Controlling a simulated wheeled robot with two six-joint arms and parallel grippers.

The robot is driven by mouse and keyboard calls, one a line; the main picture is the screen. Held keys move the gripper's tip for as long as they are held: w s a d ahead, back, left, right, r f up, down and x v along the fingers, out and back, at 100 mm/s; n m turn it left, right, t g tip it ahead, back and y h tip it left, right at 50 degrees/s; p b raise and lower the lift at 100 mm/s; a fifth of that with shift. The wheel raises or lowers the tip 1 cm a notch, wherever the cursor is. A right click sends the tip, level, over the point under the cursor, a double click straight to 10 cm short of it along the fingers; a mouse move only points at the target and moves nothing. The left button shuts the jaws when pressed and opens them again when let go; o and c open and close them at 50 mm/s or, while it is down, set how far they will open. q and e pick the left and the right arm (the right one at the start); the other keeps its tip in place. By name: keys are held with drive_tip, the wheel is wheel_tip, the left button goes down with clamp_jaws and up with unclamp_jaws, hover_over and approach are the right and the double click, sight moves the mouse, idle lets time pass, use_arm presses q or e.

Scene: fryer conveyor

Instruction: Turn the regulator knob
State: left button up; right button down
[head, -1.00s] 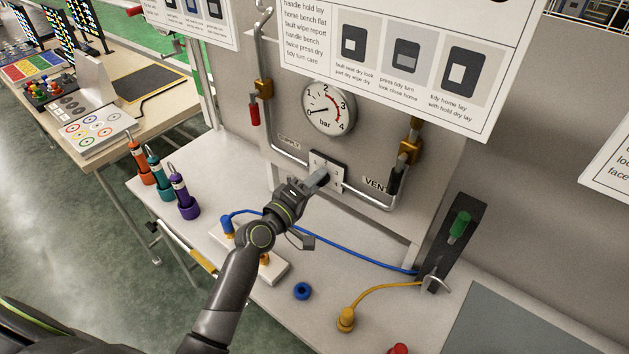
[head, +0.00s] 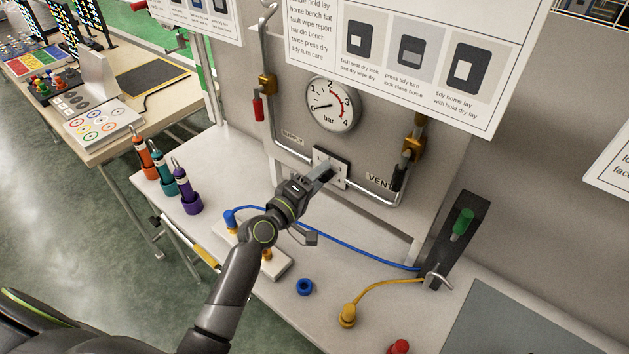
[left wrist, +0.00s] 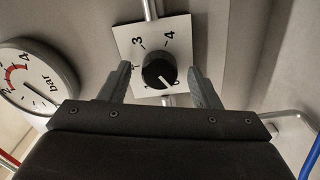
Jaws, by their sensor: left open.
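The regulator knob (left wrist: 159,73) is a round black knob with a white mark, on a white square plate (left wrist: 126,42) with printed numbers, seen in the left wrist view. The white mark points toward the 0 side, at the lower right of the knob in that view. My left gripper (left wrist: 160,84) is open, with one finger on each side of the knob; I cannot tell whether they touch it. In the head view the left gripper (head: 322,170) covers the knob in front of its plate (head: 340,166). The pressure gauge (head: 332,104) has its needle near 0. My right gripper is not in view.
Pipes with a red-handled supply valve (head: 258,106) and a vent valve (head: 400,176) flank the plate. A blue hose (head: 350,249) runs along the bench below my arm. Orange, teal and purple tools (head: 187,190) stand at the left. A green-handled lever (head: 462,222) stands at the right.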

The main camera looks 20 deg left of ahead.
use_arm(q)
drive_tip(key=b+v, duration=0.3)
drive_tip(key=v, duration=1.4)
drive_tip(key=shift+s+b, duration=0.2)
drive_tip(key=shift+b, duration=0.2)
drive_tip(key=shift+a, duration=0.1)
